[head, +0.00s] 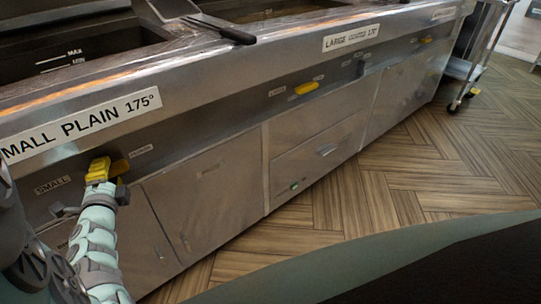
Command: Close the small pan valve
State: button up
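The small pan (70,60) lies above, behind the "SMALL PLAIN 175°" sign (80,125).
A second yellow valve handle (306,88) sits on the panel to the right, and another (425,40) farther off. A black-handled tool (238,36) lies on the counter edge. A wheeled trolley (470,70) stands at the far right. The wooden floor (420,160) in front is clear.

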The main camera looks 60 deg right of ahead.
jog(key=shift+s, duration=0.1)
jog(key=v, duration=1.2)
dwell(0.4)
